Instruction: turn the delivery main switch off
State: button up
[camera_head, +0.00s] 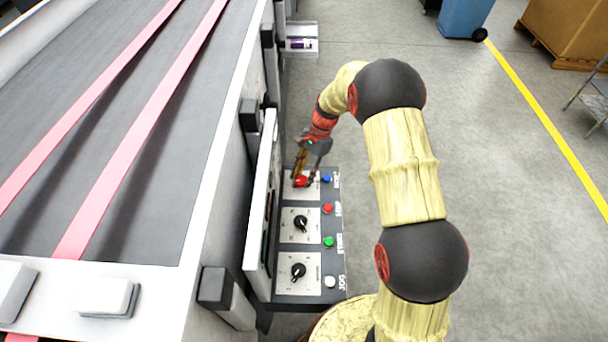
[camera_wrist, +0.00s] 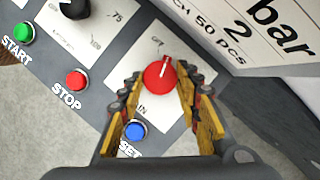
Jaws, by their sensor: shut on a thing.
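The delivery main switch is a round red knob (camera_wrist: 160,76) with a raised grip and a pale pointer line, on a white plate (camera_wrist: 122,48). It also shows as a red knob (camera_head: 300,181) at the far end of the control panel (camera_head: 338,262) in the head view. My gripper (camera_wrist: 158,92) has its yellow and black fingers on either side of the red knob and is shut on it. Some of the lettering on the plate is hidden or too blurred to read.
Close by are a blue SET button (camera_wrist: 135,130), a red STOP button (camera_wrist: 76,80) and a green START button (camera_wrist: 23,33). Two black knobs (camera_head: 300,222) sit nearer on the panel. A white lettered board (camera_wrist: 245,35) stands beside it. Open floor (camera_head: 490,200) lies right.

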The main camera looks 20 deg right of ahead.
jog(key=n, duration=0.1)
jog(key=n+g+h, duration=0.1)
jog(key=n, duration=0.2)
jog(key=shift+w+a+n, duration=0.15)
jog(key=shift+w+n, duration=0.1)
jog(key=shift+n, duration=0.15)
dwell(0.4)
jog(key=o, duration=1.1)
jog(key=shift+g, duration=0.3)
jog(key=v, duration=1.2)
jog(key=shift+s+a, duration=0.1)
jog(key=shift+a, duration=0.1)
